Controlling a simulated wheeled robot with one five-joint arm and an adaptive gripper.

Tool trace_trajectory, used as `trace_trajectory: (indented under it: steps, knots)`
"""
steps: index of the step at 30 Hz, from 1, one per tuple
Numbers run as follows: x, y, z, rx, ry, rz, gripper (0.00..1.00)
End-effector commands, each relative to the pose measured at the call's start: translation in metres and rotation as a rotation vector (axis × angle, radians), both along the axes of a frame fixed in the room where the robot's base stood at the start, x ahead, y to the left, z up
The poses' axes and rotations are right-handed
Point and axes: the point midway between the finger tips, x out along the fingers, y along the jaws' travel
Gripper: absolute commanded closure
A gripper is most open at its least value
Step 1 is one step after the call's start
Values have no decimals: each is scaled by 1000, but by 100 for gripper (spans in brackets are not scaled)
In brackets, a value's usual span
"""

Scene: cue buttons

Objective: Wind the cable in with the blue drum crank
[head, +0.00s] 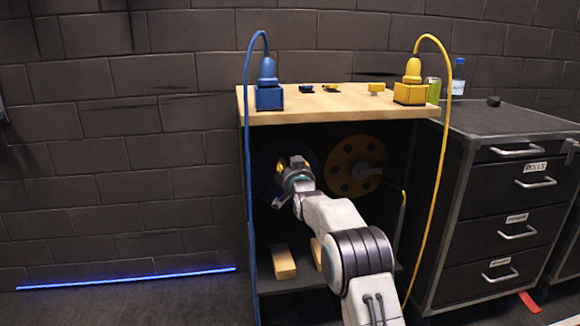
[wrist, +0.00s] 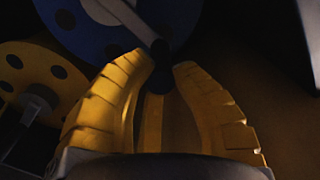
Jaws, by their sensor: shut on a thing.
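The blue drum (wrist: 82,28) fills the upper left of the wrist view. In the head view it is dark and mostly hidden behind my gripper (head: 294,168), inside the open bench. A grey crank arm (wrist: 128,16) crosses the drum's face and ends at a dark crank handle (wrist: 154,88). My yellow gripper fingers (wrist: 166,64) are shut on this handle, one on each side. The blue cable (head: 247,190) runs from a blue plug (head: 267,78) on the bench top, over the left edge and down to the floor.
A yellow drum (head: 345,165) with its own crank sits right of the blue one. A yellow cable (head: 440,130) hangs at the bench's right. Wooden blocks (head: 284,262) lie on the lower shelf. A drawer cabinet (head: 480,240) stands at the right.

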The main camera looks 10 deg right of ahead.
Motion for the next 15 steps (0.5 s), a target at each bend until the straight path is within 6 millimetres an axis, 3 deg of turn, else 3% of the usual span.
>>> trace_trajectory:
  steps: [14,15]
  knots:
    - [0,-6,-2,-4,3,-8,100]
    - [0,-7,-2,-4,3,-8,75]
